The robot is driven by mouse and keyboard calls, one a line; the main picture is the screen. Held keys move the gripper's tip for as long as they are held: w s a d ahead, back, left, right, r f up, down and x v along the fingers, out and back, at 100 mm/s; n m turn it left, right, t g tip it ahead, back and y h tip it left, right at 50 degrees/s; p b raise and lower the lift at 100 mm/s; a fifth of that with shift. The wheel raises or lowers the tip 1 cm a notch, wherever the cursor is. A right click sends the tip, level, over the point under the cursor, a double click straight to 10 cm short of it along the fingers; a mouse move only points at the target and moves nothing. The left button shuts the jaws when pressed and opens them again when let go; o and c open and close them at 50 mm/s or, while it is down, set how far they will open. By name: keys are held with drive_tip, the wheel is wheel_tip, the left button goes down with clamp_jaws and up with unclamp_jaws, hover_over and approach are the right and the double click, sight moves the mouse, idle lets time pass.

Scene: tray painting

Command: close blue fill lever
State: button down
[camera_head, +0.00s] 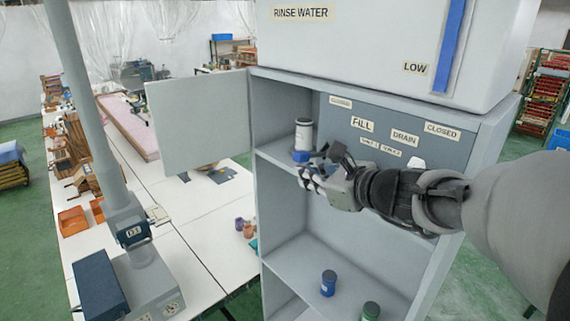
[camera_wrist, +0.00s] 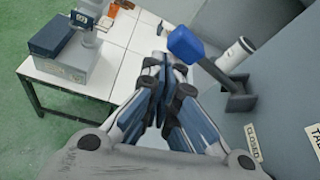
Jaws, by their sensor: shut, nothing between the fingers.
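The blue fill lever (camera_wrist: 185,45) shows in the wrist view as a blue knob on a grey arm, which runs to a dark bracket (camera_wrist: 238,100) on the grey panel. In the head view its blue knob (camera_head: 301,156) shows just above my gripper (camera_head: 308,178), and my gripper hides much of the rest. The fill sign (camera_head: 362,124) is on the panel above my wrist. My gripper also shows in the wrist view (camera_wrist: 165,65). It is shut and empty, with its fingertips beside the blue knob, on its left there. Whether they touch it I cannot tell.
A white bottle (camera_head: 303,133) stands on the upper shelf close behind the knob. An open cabinet door (camera_head: 200,122) hangs to the left. A blue jar (camera_head: 328,283) and a green-lidded jar (camera_head: 371,311) are on the lower shelf. The drain sign (camera_head: 405,138) is to the right.

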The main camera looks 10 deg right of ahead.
drive_tip(key=shift+r, duration=0.95)
drive_tip(key=shift+d, duration=0.1)
drive_tip(key=shift+w+d+f, duration=0.2)
drive_tip(key=shift+f, duration=0.15)
idle(0.4)
